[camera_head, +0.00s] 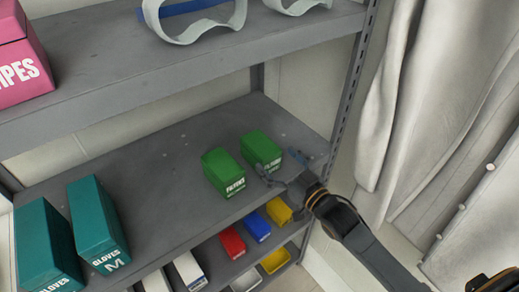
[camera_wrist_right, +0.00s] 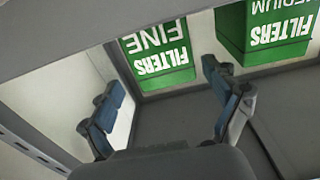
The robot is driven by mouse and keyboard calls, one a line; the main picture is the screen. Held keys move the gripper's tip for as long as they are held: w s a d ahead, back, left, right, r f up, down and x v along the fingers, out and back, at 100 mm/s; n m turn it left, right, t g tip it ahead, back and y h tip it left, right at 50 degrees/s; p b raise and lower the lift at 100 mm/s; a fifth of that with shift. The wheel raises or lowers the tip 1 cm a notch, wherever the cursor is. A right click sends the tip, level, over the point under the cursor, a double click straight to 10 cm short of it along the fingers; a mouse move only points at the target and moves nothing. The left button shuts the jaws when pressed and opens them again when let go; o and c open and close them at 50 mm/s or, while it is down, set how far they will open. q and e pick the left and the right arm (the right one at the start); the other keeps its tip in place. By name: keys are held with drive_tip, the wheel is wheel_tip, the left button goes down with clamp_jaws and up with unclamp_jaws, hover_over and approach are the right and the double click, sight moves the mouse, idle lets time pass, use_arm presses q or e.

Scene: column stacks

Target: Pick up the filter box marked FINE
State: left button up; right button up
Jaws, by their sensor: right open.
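Two green filter boxes stand side by side on the middle shelf. In the right wrist view the lettering is upside down; the left box, the FINE box (camera_wrist_right: 158,45), reads "FILTERS FINE", and the right one, the MEDIUM box (camera_wrist_right: 265,30), reads "FILTERS MEDIUM". In the head view the FINE box (camera_head: 261,149) is the right one and the MEDIUM box (camera_head: 223,172) the left one. My right gripper (camera_head: 281,164) is open and empty in front of the FINE box, also in the wrist view (camera_wrist_right: 162,88). The box lies ahead between its fingers, apart from them. My left gripper is out of view.
Teal glove boxes (camera_head: 98,225) stand at the shelf's left. Red (camera_head: 232,243), blue (camera_head: 257,227) and yellow (camera_head: 279,211) boxes sit on the shelf below. A rack post (camera_head: 350,75) and pale curtain (camera_head: 392,90) bound the right side.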

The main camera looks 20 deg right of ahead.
sight(260, 148)
drive_tip(key=shift+w+a, duration=0.15)
drive_tip(key=shift+w, duration=0.65)
drive_tip(key=x, duration=0.2)
drive_tip(key=a+p+x, duration=0.1)
drive_tip(key=x, duration=0.1)
drive_tip(key=shift+s+p, duration=0.1)
drive_tip(key=shift+p, duration=0.2)
drive_tip(key=shift+w+a+f, duration=0.15)
drive_tip(key=shift+w+f, duration=0.05)
drive_tip(key=shift+w, duration=0.35)
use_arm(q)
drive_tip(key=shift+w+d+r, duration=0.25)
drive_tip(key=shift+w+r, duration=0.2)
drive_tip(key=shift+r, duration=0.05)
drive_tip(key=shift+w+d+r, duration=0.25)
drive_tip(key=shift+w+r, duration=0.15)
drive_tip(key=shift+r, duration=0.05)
use_arm(e)
drive_tip(key=shift+s, duration=0.1)
drive_tip(key=shift+c, duration=1.3)
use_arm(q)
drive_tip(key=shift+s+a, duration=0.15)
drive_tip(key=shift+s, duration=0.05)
use_arm(e)
drive_tip(key=c, duration=1)
